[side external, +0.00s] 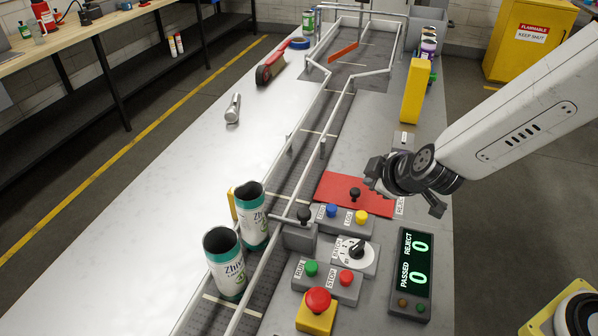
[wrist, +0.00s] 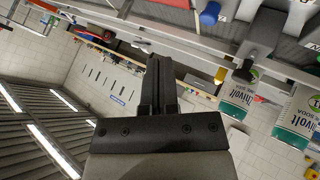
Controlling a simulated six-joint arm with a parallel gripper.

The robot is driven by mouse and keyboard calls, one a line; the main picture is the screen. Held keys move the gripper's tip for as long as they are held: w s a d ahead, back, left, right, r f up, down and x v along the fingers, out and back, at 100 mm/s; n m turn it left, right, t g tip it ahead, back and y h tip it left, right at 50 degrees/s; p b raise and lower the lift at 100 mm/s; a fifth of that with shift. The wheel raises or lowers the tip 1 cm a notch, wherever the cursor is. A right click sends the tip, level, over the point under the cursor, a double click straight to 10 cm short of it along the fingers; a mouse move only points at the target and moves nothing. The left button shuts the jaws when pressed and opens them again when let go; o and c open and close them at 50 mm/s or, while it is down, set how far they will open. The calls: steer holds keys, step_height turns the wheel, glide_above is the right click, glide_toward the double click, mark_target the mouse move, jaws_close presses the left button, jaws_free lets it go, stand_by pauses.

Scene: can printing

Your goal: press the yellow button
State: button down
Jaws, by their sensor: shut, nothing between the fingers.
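The yellow button (side external: 361,217) sits on a grey control box beside a blue button (side external: 331,211), in front of the red plate. My gripper (side external: 372,180) is above the right end of the red plate, beyond the yellow button and apart from it. In the wrist view my gripper (wrist: 160,62) has its fingers together and empty. The blue button (wrist: 209,14) shows at the top of the wrist view. I cannot make out the yellow button there.
A red plate (side external: 335,192) with a black knob (side external: 354,194) lies behind the buttons. A dial (side external: 355,250), a green button (side external: 311,268) and red buttons (side external: 318,300) stand nearer. Two cans (side external: 228,270) stand on the conveyor to the left. A counter display (side external: 412,265) is at right.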

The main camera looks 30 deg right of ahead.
mark_target(361, 212)
steer(key=shift+f, duration=3.4)
steer(key=shift+f, duration=1.3)
stand_by(1.0)
steer(key=shift+r, duration=0.15)
stand_by(0.3)
steer(key=shift+r, duration=1.15)
steer(key=shift+r, duration=2.5)
